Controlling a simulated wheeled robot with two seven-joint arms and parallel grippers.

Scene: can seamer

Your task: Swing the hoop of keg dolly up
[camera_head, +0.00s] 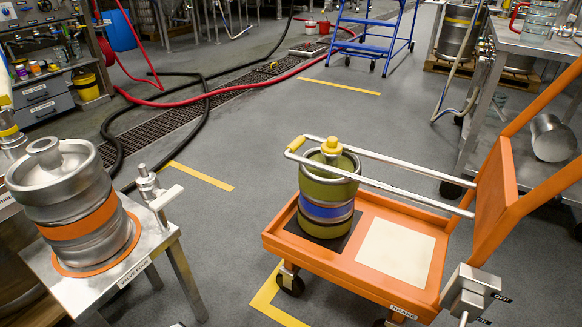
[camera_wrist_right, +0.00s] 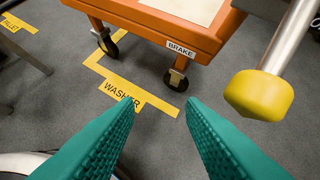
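The orange keg dolly (camera_head: 350,268) stands right of centre in the head view. Its silver hoop (camera_head: 410,162) lies about level, running from the upright orange back panel to a yellow grip (camera_head: 296,143) at its left end. The hoop's two rails pass around the top of an olive keg (camera_head: 327,190) with a blue band and yellow cap. My right gripper (camera_wrist_right: 160,102) is open and empty in the right wrist view, over the floor in front of the dolly's BRAKE corner (camera_wrist_right: 200,48). My left gripper is in neither view.
A yellow knob (camera_wrist_right: 262,95) on a metal rod is close beside the right finger. A grey lever box (camera_head: 468,292) with ON and OFF labels is at the dolly's near right. A metal stand (camera_head: 165,240) with a silver keg (camera_head: 68,190) is at left. Floor between is clear.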

